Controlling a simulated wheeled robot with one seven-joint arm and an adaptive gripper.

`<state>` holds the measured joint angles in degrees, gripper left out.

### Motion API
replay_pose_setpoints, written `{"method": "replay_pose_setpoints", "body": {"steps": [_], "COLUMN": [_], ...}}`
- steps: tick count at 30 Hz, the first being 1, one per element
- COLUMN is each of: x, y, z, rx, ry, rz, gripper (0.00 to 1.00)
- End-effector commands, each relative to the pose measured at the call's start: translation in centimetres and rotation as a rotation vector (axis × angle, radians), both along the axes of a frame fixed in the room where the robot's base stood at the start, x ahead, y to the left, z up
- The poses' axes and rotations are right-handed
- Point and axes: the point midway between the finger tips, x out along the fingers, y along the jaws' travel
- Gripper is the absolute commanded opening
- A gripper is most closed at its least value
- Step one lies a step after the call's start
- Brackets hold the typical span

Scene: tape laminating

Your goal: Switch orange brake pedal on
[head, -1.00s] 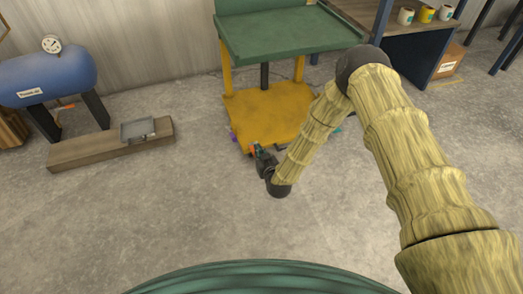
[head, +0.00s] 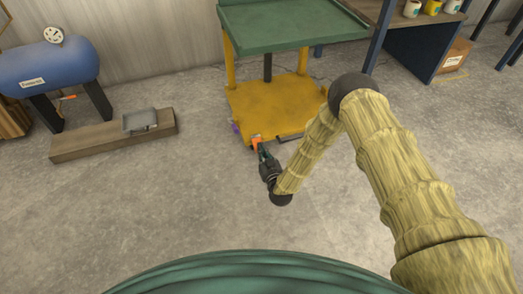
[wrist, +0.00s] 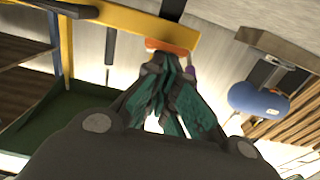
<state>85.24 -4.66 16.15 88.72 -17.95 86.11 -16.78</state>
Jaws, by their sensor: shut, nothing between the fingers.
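The orange brake pedal (head: 256,140) sits at the front left edge of the yellow cart base (head: 275,103). My gripper (head: 262,149) is right at the pedal, reaching in from the front. In the wrist view, the orange pedal (wrist: 168,47) shows just beyond my fingertips (wrist: 163,62). The fingers are shut together with nothing between them. I cannot tell whether the tips touch the pedal. The pedal's tilt is too small to make out.
A purple part (head: 236,127) is at the cart's left edge, and a dark bar (head: 289,138) lies along its front. A green tabletop (head: 290,30) stands above the base. A wooden plank (head: 90,143) and blue tank (head: 50,68) are left. The floor in front is clear.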

Motion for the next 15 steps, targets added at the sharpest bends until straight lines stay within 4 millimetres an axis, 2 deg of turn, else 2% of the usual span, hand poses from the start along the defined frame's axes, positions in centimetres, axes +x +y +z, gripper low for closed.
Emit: {"method": "replay_pose_setpoints", "body": {"steps": [9,15], "x": [0.0,-0.2], "y": [-0.1,-0.1], "z": [0.0,1.2], "rx": [-0.002,-0.001], "ry": [0.002,0.002], "rz": [-0.001,0.000], "gripper": [0.00,0.00]}}
